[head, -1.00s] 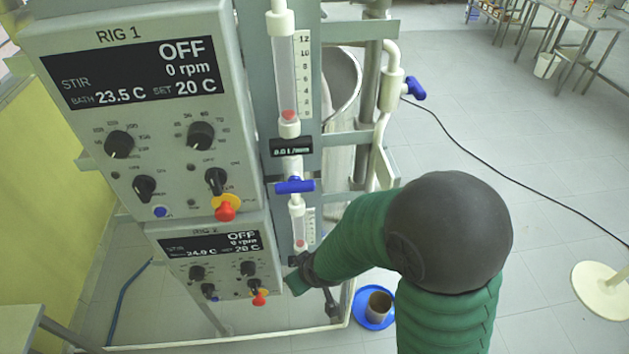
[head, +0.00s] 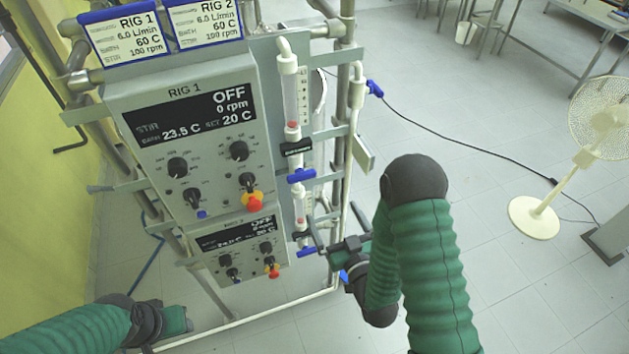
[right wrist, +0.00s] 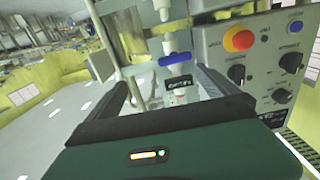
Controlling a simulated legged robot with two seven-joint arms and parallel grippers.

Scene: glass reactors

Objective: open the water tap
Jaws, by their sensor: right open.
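Several blue-handled taps show in the head view. One blue handle (head: 302,176) is under the upper flow tube, another (head: 306,253) under the lower tube. A third blue handle (head: 375,88) is on the white pipe at the right. My right gripper (head: 316,236) is open and empty beside the lower flow tube. In the right wrist view a blue tap handle (right wrist: 175,58) appears beyond and between the spread fingers (right wrist: 162,74), apart from them; I cannot tell which tap it is. My left gripper (head: 160,320) is low at the left, its fingers not clear.
The RIG 1 panel (head: 190,95) and the RIG 2 panel (head: 238,245) stand left of the tubes, with red knobs facing out. Metal frame posts stand behind. A fan (head: 535,215) and a cable are on the floor at right. Open floor lies between.

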